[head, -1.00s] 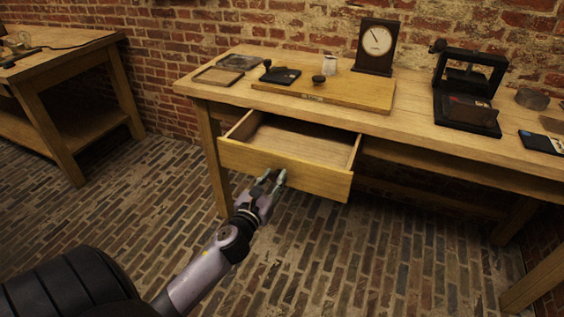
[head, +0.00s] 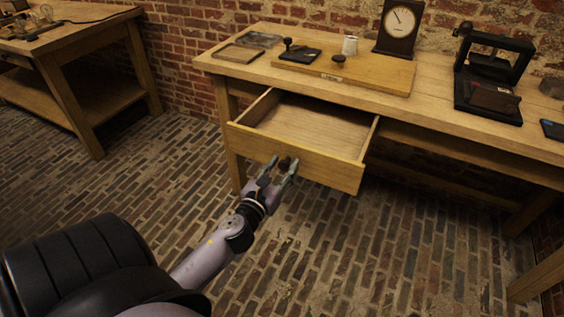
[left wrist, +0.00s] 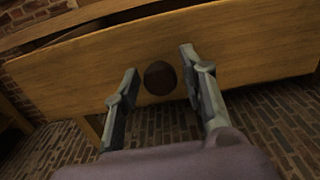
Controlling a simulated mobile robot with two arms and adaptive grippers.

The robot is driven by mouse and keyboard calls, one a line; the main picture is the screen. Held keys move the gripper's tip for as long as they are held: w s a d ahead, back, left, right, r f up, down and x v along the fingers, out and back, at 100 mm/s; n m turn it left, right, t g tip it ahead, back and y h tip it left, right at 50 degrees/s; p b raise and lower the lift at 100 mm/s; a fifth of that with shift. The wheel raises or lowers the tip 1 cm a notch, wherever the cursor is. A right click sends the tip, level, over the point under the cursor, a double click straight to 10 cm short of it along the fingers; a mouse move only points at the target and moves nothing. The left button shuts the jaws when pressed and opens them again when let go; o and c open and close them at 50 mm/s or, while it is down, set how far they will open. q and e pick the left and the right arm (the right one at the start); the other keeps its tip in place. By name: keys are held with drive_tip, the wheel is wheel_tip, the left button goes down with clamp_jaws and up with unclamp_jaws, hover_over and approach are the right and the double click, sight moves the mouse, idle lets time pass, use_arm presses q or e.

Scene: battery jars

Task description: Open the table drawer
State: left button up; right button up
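The table drawer (head: 300,153) is pulled well out of the wooden table (head: 445,128), and its inside looks empty. Its dark round knob (head: 284,162) is at the middle of the drawer front. My left gripper (head: 277,167) is at the drawer front with its fingers spread. In the left wrist view the open fingers (left wrist: 160,75) stand on either side of the knob (left wrist: 159,78), with gaps to both sides of it. My right gripper is not in view.
On the table are a wooden board (head: 345,75), a dial clock (head: 398,27), a white cup (head: 350,45) and a black press-like frame (head: 490,75). Another workbench (head: 75,40) stands at the left. The brick floor in front is clear.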

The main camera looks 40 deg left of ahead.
use_arm(q)
drive_tip(key=shift+o, duration=0.6)
drive_tip(key=shift+s, duration=0.1)
drive_tip(key=v, duration=1.2)
